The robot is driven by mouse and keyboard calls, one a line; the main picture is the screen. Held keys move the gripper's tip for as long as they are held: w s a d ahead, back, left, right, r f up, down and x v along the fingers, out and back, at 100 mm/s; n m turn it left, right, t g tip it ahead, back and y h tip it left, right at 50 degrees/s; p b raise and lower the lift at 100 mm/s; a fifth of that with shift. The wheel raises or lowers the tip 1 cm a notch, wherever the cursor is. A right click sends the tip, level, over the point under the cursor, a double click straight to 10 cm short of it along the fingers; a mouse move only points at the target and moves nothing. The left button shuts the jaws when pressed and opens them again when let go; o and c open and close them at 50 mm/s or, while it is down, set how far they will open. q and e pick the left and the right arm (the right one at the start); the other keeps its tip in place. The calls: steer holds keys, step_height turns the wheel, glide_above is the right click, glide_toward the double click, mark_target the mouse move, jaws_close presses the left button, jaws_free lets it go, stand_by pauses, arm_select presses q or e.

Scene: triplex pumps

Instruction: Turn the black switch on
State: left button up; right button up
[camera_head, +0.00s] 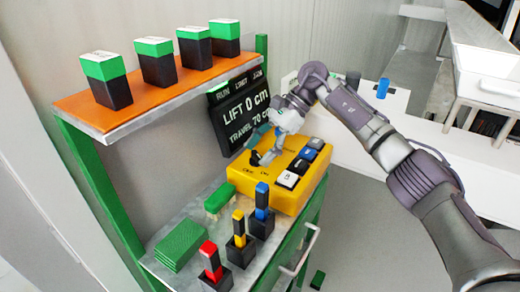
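A yellow control box (243,181) sits on the grey lower bench. A small black switch (254,159) stands on its top at the left end, with small markings below it. My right gripper (262,149) reaches in from the right and points down at the switch. Its fingertips are right beside or touching the switch; I cannot tell which. Its fingers are small and partly overlap the switch, so their opening is unclear. My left gripper is not in view.
The box also carries blue, black and white buttons (287,180). A display (242,112) reads "LIFT 0 cm". Red (211,262), yellow (239,229) and blue (262,208) upright pieces stand in front. Green-topped black blocks (157,62) line the orange shelf.

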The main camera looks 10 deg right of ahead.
steer(key=v, duration=1.2)
steer(key=shift+s+f, duration=0.1)
steer(key=shift+f, duration=0.05)
